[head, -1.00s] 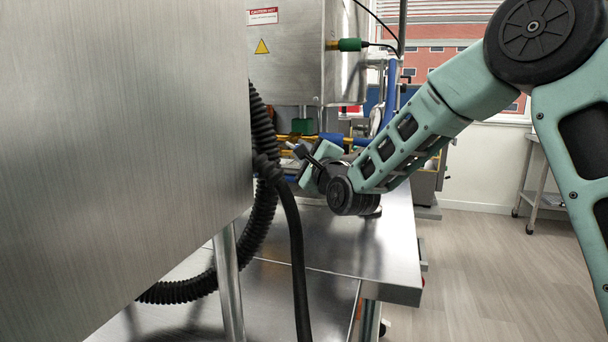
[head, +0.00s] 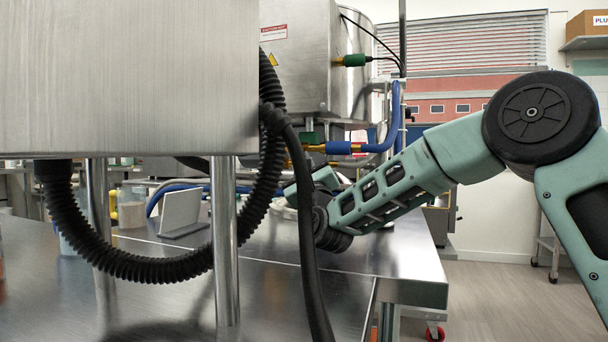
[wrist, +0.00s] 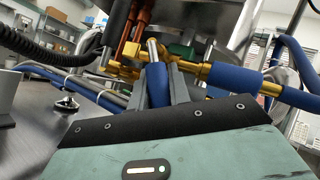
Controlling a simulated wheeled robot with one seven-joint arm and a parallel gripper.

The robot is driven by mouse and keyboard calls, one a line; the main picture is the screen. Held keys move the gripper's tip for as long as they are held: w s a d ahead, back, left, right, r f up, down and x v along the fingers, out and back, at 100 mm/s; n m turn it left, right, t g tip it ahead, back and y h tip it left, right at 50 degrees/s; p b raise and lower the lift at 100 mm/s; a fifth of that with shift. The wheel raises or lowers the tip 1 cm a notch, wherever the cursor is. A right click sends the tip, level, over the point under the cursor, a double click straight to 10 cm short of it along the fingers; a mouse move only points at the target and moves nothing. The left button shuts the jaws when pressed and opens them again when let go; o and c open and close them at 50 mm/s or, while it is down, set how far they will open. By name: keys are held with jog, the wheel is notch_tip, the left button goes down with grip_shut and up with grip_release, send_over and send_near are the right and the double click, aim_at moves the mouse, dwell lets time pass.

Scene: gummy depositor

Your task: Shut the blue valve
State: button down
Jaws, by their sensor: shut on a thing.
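The blue valve handle (wrist: 157,88) stands up between the two grey fingers of my gripper (wrist: 159,78) in the wrist view. It has a blue sleeve and a bare metal tip, and sits in front of a brass pipe (wrist: 190,68). My gripper is shut on the blue sleeve. The valve handle cannot be made out there.
A black corrugated hose (head: 190,268) and a large steel box (head: 130,75) block much of the head view. A blue hose (head: 384,140) joins the brass pipe under the steel vessel (head: 300,65). The steel table (head: 400,262) is clear at front right.

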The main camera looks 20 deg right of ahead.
jog(key=shift+f, duration=0.1)
dwell(0.3)
jog(key=c, duration=1.3)
grip_release()
jog(key=shift+s+f, duration=0.1)
jog(key=shift+s, duration=0.15)
jog(key=s+p, duration=0.1)
jog(key=s, duration=1.1)
jog(key=shift+s+f, duration=0.2)
jog(key=shift+s, duration=0.05)
